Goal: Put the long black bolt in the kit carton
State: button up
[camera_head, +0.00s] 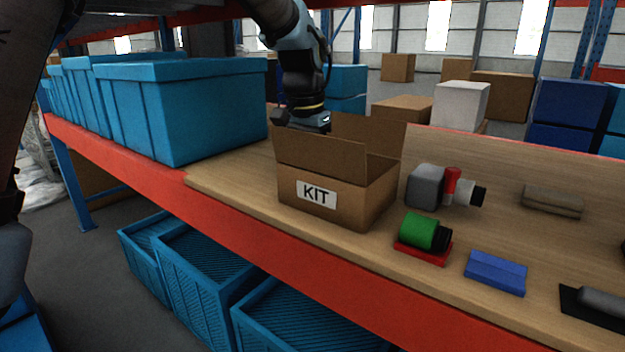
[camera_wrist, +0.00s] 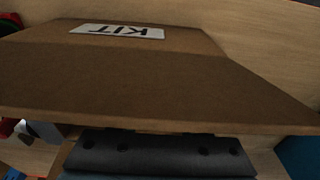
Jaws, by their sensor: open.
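The kit carton (camera_head: 318,221) is an open brown box with a white KIT label, standing on the wooden shelf top with its flaps up. In the wrist view its flap (camera_wrist: 150,80) fills much of the picture and the label is upside down. My gripper (camera_head: 303,122) is at the carton's back left, over or just behind its opening; the flaps hide the fingertips. It is open. In the wrist view, my dark gripper body (camera_wrist: 160,155) shows below the flap edge. I cannot make out a long black bolt in either view.
Right of the carton are a grey block with a red-and-white part (camera_head: 426,187), a green cylinder on a red base (camera_head: 420,232), a blue block (camera_head: 496,272), a tan block (camera_head: 552,200) and a grey cylinder on black (camera_head: 604,302). Blue bins (camera_head: 190,110) stand left.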

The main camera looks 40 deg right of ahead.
notch_tip(320, 180, up, 10)
jog(key=a, duration=0.1)
jog(key=shift+s+f+b, duration=0.15)
jog(key=shift+f+b, duration=0.05)
jog(key=shift+b, duration=0.1)
jog(key=shift+s, duration=0.1)
